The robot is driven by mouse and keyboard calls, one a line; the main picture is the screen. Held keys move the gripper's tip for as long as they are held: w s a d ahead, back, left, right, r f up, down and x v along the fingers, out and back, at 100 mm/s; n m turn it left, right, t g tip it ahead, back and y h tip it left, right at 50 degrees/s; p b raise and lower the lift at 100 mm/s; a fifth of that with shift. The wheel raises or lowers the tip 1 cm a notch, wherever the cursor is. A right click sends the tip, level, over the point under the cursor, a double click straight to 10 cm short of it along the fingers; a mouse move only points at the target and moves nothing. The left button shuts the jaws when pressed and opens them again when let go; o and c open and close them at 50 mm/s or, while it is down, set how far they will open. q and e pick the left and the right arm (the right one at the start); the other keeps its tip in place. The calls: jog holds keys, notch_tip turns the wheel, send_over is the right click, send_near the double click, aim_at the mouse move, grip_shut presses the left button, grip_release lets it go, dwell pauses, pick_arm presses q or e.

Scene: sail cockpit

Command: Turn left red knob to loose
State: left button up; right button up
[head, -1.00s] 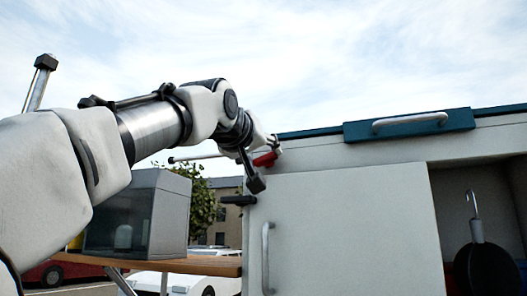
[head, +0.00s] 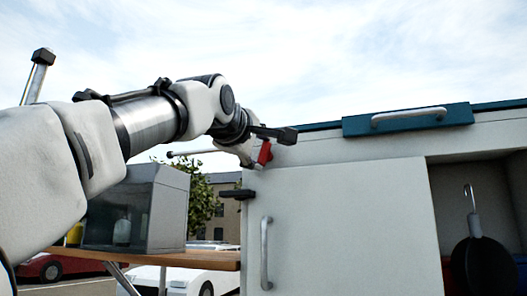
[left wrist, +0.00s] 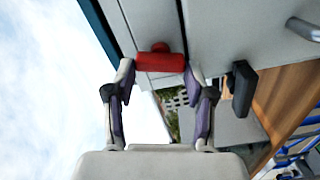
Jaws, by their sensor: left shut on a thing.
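The left red knob (head: 265,152) is on the upper left corner of the white cabinet, beside my left gripper (head: 262,150). In the left wrist view the red knob (left wrist: 160,61) is a red bar with a small round stub at its middle. It lies crosswise between the two fingertips of my left gripper (left wrist: 160,72). The fingers are shut on its ends. In the head view the knob stands nearly upright, and the wrist partly hides the grip. My right gripper is in neither view.
The white cabinet door (head: 340,220) has a vertical handle (head: 266,253). A black latch (head: 237,194) juts out below the knob. A teal panel with a handle (head: 408,119) is on top. A dark pan (head: 484,262) hangs at right. A grey box (head: 165,205) stands on a wooden table at left.

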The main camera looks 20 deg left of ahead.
pick_arm(q)
jog(key=shift+r+n, duration=0.15)
jog(key=shift+n, duration=1.45)
jog(key=o, duration=0.9)
jog(key=shift+o, duration=1.3)
jog(key=shift+w, duration=0.2)
jog(key=shift+w+d+f, duration=0.15)
jog(key=shift+w+f, duration=0.05)
jog(key=shift+w, duration=0.05)
jog(key=shift+s, duration=0.2)
